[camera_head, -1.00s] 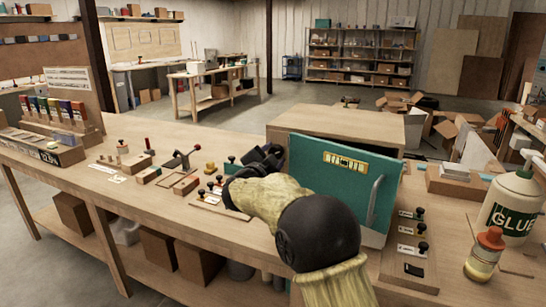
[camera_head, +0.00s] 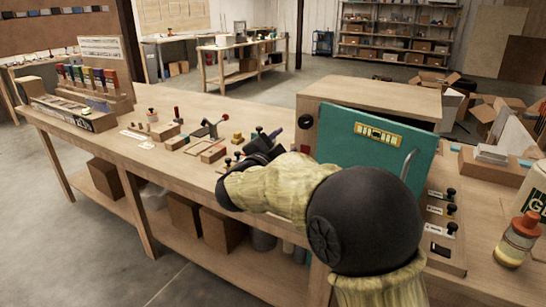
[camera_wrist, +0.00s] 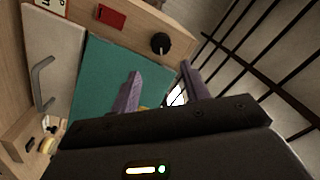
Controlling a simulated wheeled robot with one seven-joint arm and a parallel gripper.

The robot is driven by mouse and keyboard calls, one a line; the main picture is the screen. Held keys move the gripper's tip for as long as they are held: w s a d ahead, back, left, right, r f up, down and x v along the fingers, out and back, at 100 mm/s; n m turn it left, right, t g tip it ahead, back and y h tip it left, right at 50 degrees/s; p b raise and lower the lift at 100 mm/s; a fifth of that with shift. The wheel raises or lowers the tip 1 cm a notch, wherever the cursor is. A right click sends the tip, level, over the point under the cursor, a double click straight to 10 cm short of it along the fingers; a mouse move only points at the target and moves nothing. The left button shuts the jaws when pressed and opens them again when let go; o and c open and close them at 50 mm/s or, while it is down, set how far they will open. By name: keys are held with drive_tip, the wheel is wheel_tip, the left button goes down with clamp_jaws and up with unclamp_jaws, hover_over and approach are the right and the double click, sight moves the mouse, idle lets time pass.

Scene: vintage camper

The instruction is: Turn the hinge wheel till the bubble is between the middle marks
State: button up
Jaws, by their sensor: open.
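The teal door panel (camera_head: 372,160) stands on the bench against a wooden cabinet (camera_head: 370,96). A yellow level plate (camera_head: 379,134) with a vial is near its top; the bubble's place between the marks is too small to tell. A black round knob, likely the hinge wheel (camera_head: 306,121), is on the cabinet's left side. My gripper (camera_head: 273,135) is left of and below it, apart from it. In the wrist view, the wheel (camera_wrist: 160,43) lies beyond the open, empty fingers (camera_wrist: 163,84), beside the teal panel (camera_wrist: 105,70).
Blocks with knobs and a lever clamp (camera_head: 211,128) lie on the bench left of my gripper. A knobbed board (camera_head: 445,225) and a glue bottle (camera_head: 517,238) are at the right. A red label (camera_wrist: 111,17) is near the wheel in the wrist view.

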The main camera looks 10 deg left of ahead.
drive_tip(key=v, duration=0.5)
drive_tip(key=shift+s, duration=0.1)
drive_tip(key=d+f+n+g+y, duration=0.5)
drive_tip(key=d+f+n+y, duration=0.2)
drive_tip(key=d+f+n, duration=0.35)
drive_tip(key=s+d+f+n+g+h, duration=0.1)
drive_tip(key=s+d+f+g, duration=0.4)
drive_tip(key=s+d+f, duration=0.35)
drive_tip(key=s+d+f+n+g+h, duration=0.1)
drive_tip(key=s+d+f+n+g, duration=0.1)
drive_tip(key=s+d+f+g, duration=0.6)
drive_tip(key=s+d+r+t+p, duration=0.1)
drive_tip(key=s+r+p, duration=0.4)
drive_tip(key=r+p, duration=1)
wheel_tip(320, 180, up, 2)
drive_tip(key=shift+r+t, duration=0.1)
drive_tip(key=shift+t, duration=0.8)
